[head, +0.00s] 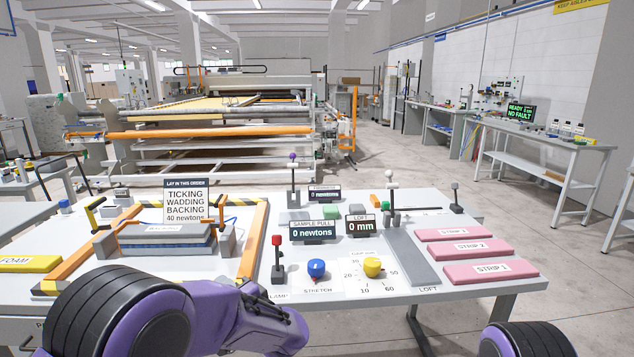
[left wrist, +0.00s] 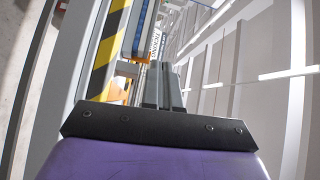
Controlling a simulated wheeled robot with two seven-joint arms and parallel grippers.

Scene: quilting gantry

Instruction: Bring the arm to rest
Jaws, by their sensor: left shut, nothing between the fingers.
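My left arm (head: 215,315), purple and black, reaches in from the lower left of the head view, in front of the table's near edge. My left gripper (head: 275,303) is at its end, small and partly turned away, below the red-topped lever. It is shut with nothing held. In the left wrist view, the grey fingers (left wrist: 160,85) stand together past the black bracket, with yellow-black striping and a sign beyond them. Of my right arm, only a black and purple part (head: 525,342) shows at the lower right; its gripper is out of view.
The white table (head: 450,292) carries a red-topped lever (head: 277,258), a blue knob (head: 316,268), a yellow knob (head: 372,266), pink strips (head: 490,271) and a framed fixture (head: 250,240) holding a blue-grey stack (head: 166,240). A yellow foam block (head: 30,264) lies left. Floor is open at right.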

